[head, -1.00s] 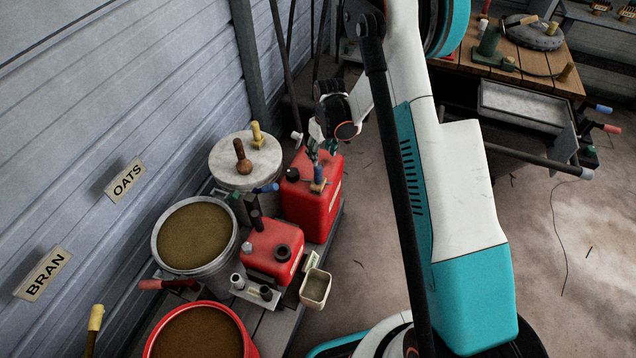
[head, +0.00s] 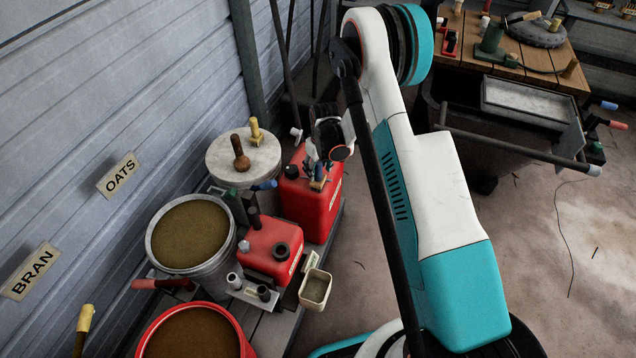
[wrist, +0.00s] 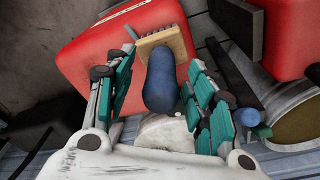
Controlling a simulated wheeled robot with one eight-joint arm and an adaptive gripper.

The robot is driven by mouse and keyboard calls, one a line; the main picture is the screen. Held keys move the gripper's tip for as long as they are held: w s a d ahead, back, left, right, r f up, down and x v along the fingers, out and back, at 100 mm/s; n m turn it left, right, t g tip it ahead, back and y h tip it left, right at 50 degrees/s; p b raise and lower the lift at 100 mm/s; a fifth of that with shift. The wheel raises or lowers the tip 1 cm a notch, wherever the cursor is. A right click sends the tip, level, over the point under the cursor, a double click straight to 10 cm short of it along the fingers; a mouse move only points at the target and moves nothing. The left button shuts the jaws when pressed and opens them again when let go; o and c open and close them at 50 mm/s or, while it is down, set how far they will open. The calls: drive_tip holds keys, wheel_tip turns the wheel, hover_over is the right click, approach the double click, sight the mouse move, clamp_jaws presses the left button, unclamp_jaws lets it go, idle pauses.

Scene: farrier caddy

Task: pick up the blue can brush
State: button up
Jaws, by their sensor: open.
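The blue can brush has a blue handle and a tan block. In the wrist view the handle (wrist: 161,82) points toward my palm and the block (wrist: 163,42) lies against a red can. In the head view the brush (head: 318,185) is on top of the tall red can (head: 314,212), partly hidden by my gripper (head: 319,168). In the wrist view my gripper (wrist: 160,78) is open, with one teal-padded finger on each side of the handle and visible gaps between. The red can (wrist: 115,55) fills the upper left there.
A smaller red can (head: 268,252) stands in front, beside a grey bucket of grain (head: 160,262). Behind is a pale round lid (head: 222,160) with a brown-handled tool (head: 240,155) and a yellow-handled one (head: 256,132). A cream cup (head: 316,290) sits at the front. Open floor lies to the right.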

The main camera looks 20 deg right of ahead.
sight(317, 172)
wheel_tip(317, 172, down, 3)
drive_tip(key=shift+w+a+b, duration=0.1)
drive_tip(key=shift+w+b, duration=0.05)
drive_tip(key=shift+b, duration=0.3)
drive_tip(key=shift+r, duration=0.1)
clamp_jaws()
drive_tip(key=shift+r, duration=0.1)
wheel_tip(317, 172, up, 20)
drive_tip(key=p, duration=0.7)
